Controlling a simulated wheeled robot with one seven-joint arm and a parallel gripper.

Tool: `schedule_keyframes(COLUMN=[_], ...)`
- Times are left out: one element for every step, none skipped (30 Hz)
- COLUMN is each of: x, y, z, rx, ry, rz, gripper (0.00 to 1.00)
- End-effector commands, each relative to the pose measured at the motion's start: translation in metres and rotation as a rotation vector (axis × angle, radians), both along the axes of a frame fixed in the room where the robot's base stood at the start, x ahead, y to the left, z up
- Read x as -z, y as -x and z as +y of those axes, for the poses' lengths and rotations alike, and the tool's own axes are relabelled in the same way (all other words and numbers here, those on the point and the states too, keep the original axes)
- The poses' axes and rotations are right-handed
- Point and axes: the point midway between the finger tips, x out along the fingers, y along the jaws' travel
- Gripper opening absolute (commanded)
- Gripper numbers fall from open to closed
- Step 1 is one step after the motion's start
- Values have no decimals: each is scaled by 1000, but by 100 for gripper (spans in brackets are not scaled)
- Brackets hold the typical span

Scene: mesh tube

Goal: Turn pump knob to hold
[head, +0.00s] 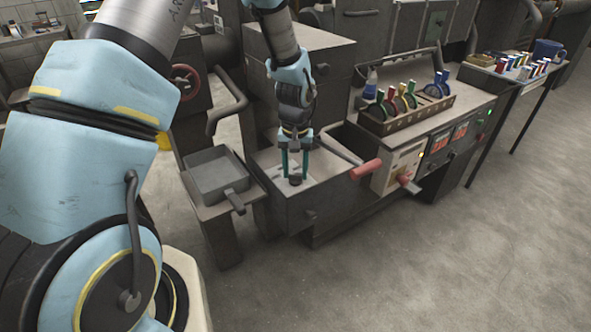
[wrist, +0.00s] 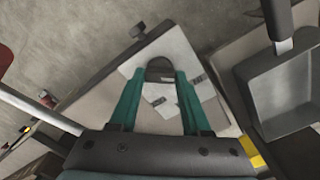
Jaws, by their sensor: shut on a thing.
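The pump knob is a small dark knob (wrist: 159,64) on a pale plate (wrist: 205,88) with small label patches, seen in the wrist view. The plate lies on top of a grey metal cabinet (head: 318,207) in the head view. My gripper (head: 296,180) points straight down over this plate. Its two teal fingers (wrist: 160,78) are shut on the knob, one on each side. In the head view the knob shows only as a dark spot at the fingertips. The label text is too small to read, so the knob's setting cannot be told.
A grey square pan (head: 215,176) with a handle stands left of the cabinet. A red-handled lever (head: 366,169) sticks out at the right. A tray of coloured-handled tools (head: 408,113) stands on the bench behind. The floor in front is clear.

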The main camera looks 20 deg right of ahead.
Motion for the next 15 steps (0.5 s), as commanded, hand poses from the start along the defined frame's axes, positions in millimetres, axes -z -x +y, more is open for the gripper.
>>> schedule_keyframes(x=[0,0,0,0,0,0,0,0,0,0,0,0,0,0,0], y=[0,0,0,0,0,0,0,0,0,0,0,0,0,0,0], z=[0,0,0,0,0,0,0,0,0,0,0,0,0,0,0], rx=[0,0,0,0,0,0,0,0,1,2,5,10,15,22,33], ry=[0,0,0,0,0,0,0,0,0,0,0,0,0,0,0], rz=[0,0,0,0,0,0,0,0,0,0,0,0,0,0,0], gripper=[12,9,4,1,0,0,0,0,0,0,0,0,0,0,0])
